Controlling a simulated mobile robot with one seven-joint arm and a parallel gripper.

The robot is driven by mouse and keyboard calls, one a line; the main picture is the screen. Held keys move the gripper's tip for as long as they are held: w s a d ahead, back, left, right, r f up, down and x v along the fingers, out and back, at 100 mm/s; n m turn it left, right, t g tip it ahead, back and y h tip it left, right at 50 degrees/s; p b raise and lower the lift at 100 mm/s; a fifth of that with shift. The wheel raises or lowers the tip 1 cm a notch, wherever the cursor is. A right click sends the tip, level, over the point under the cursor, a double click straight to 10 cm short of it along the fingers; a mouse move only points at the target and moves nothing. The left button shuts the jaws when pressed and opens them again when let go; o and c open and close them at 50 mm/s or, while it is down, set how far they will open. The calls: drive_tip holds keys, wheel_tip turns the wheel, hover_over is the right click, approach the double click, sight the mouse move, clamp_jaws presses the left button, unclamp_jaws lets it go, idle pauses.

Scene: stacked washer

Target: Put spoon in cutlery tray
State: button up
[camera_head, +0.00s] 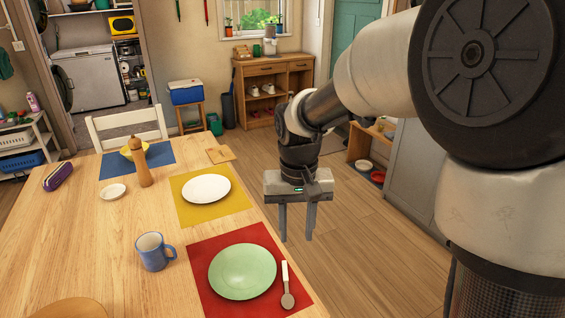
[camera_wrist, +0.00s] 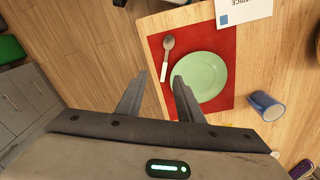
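A spoon (camera_head: 287,287) with a white handle and a brownish metal bowl lies on the red placemat (camera_head: 207,294), just right of a green plate (camera_head: 243,271). In the wrist view the spoon (camera_wrist: 166,58) lies left of the plate (camera_wrist: 200,76), its handle end nearest my fingers. My gripper (camera_head: 297,230) hangs beyond the table's right edge in the head view, pointing down, with its fingers apart and nothing between them. The open fingers also show in the wrist view (camera_wrist: 158,95). I cannot make out a cutlery tray in either view.
A blue mug (camera_head: 154,251), a white plate (camera_head: 206,188) on a yellow mat, a pepper mill (camera_head: 140,162), a small white dish (camera_head: 113,191) and a purple case (camera_head: 58,176) stand on the wooden table (camera_head: 82,245). A white chair (camera_head: 126,125) is behind.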

wheel_tip(320, 180, down, 3)
drive_tip(key=a, duration=0.1)
drive_tip(key=b, duration=0.3)
hover_over(287, 285)
drive_tip(key=f, duration=1.1)
drive_tip(key=shift+s+d+f, duration=0.15)
drive_tip(key=shift+s+d, duration=0.05)
drive_tip(key=shift+s, duration=0.05)
drive_tip(key=f, duration=0.2)
drive_tip(key=f+b, duration=0.1)
drive_tip(key=f, duration=0.2)
drive_tip(key=shift+w+a+f+b, duration=0.2)
drive_tip(key=shift+a+f+b, duration=0.1)
drive_tip(key=shift+b, duration=0.1)
clamp_jaws()
